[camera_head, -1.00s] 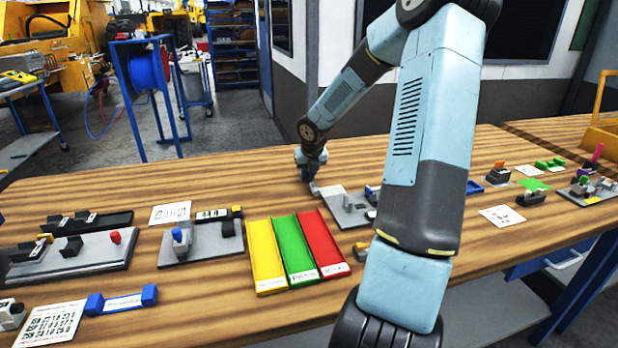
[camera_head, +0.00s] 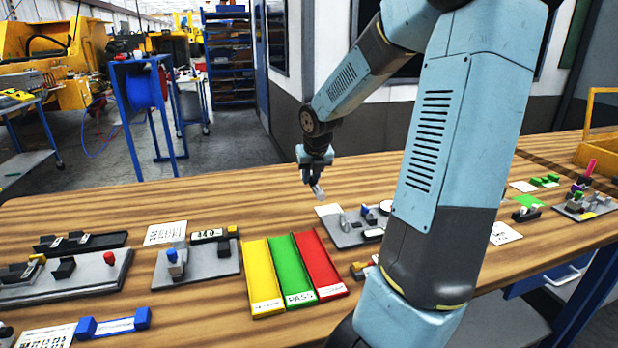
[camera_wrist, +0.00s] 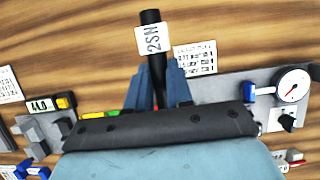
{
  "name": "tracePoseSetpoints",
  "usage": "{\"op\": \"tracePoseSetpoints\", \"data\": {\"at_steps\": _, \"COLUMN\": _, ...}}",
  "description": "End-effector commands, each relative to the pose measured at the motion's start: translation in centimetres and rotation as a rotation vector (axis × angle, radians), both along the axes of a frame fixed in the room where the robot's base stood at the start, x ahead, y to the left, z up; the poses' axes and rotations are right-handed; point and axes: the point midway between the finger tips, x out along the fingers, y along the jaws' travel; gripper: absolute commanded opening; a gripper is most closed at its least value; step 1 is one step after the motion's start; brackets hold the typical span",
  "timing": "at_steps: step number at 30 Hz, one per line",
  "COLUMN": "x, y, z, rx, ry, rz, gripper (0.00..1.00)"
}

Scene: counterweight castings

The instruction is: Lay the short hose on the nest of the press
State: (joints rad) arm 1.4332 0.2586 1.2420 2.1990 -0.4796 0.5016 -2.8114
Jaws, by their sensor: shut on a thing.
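My gripper (camera_wrist: 158,80) is shut on a short black hose (camera_wrist: 151,18) with a white tag reading 2SN; the hose sticks out beyond the fingers. In the head view my gripper (camera_head: 315,183) is above the far part of the bench, and the hose is too small to make out well. A grey plate fixture (camera_head: 347,236) with a round gauge and a blue-handled part stands just nearer and to the right. It also shows in the wrist view (camera_wrist: 222,92), right of the fingers. I cannot tell for certain whether it is the press; no nest is clearly visible.
Yellow, green and red trays (camera_head: 298,268) lie at the bench's middle. Another grey fixture (camera_head: 205,262) with a blue part stands left of them. A printed card (camera_wrist: 195,58) lies beside the hose in the wrist view.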

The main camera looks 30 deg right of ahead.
Motion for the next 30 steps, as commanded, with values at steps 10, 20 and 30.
{"op": "tracePoseSetpoints", "data": {"at_steps": 10, "x": -2.2, "y": 0.3, "z": 1.0, "rx": 0.0, "ry": -0.001, "rz": -0.005, "gripper": 0.0}}
{"op": "tracePoseSetpoints", "data": {"at_steps": 20, "x": -3.7, "y": 0.7, "z": 1.6, "rx": 0.0, "ry": 0.001, "rz": -0.004, "gripper": 0.0}}
{"op": "tracePoseSetpoints", "data": {"at_steps": 30, "x": -4.9, "y": 1.1, "z": 2.1, "rx": 0.002, "ry": 0.001, "rz": -0.004, "gripper": 0.0}}
